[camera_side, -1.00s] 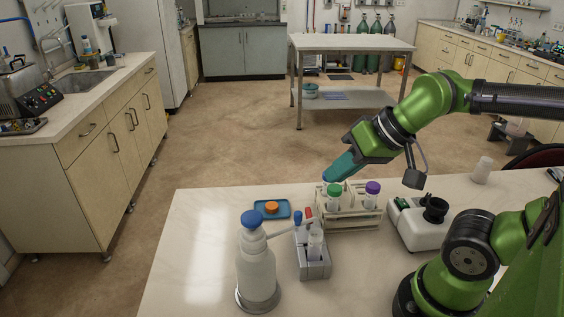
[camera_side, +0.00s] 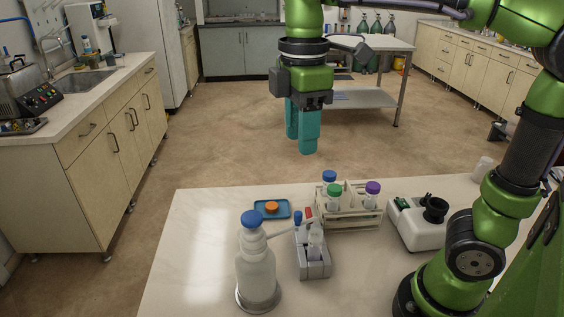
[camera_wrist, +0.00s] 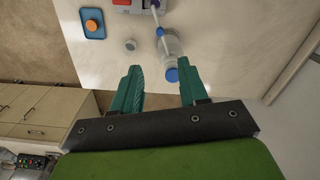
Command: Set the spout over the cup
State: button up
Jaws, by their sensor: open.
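The dispenser bottle (camera_side: 257,268) is translucent with a blue head (camera_side: 251,219) and stands upright at the front left of the table. My gripper (camera_side: 300,140) is open and empty, pointing down, high above the table. In the wrist view the bottle head is between the fingers (camera_wrist: 160,68) in line of sight.
A blue tray (camera_side: 259,213) with an orange-topped item lies behind the bottle. The grey block (camera_side: 313,269) and a wooden tube rack (camera_side: 349,217) with capped tubes stand to the right. A white instrument (camera_side: 415,228) stands farther right. The table's left part is clear.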

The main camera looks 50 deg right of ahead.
aim_at(298, 213)
notch_tip(298, 213, down, 16)
jog(key=shift+f, duration=0.15)
dwell(0.3)
grip_shut()
